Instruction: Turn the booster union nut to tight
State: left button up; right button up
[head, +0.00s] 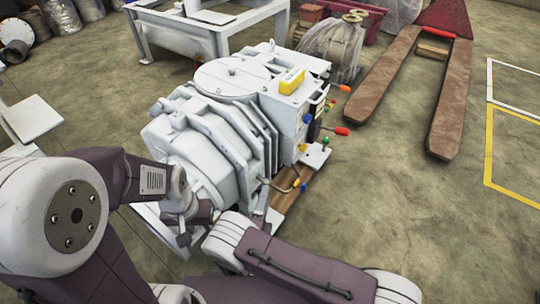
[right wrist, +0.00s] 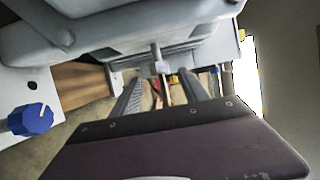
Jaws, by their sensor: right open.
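A grey nut-like fitting (right wrist: 158,67), which I take to be the booster union nut, shows in the right wrist view on the underside of the pale grey pump (right wrist: 155,30). A stub stands above it and a thin reddish line runs below. My right gripper (right wrist: 165,88) is open, its two ridged fingers on either side of the fitting; I cannot tell whether they touch it. In the head view the pump (head: 205,140) stands in the middle, with the right gripper (head: 264,212) low at its front. My left gripper (head: 183,225) is by the pump's left front, its jaws unclear.
A yellow box (head: 291,80) sits on top of the pump. Coloured handles and knobs (head: 335,130) stick out at its right. A blue knob (right wrist: 31,119) shows in the right wrist view. A pallet truck (head: 385,80) stands at the back right. The floor at right is clear.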

jog(key=b+x, duration=0.6)
jog(key=x, duration=0.2)
jog(key=shift+w+a+y, duration=0.2)
jog(key=shift+w+y, duration=0.1)
jog(key=shift+w, duration=0.2)
jog(key=shift+r, duration=0.1)
grip_shut()
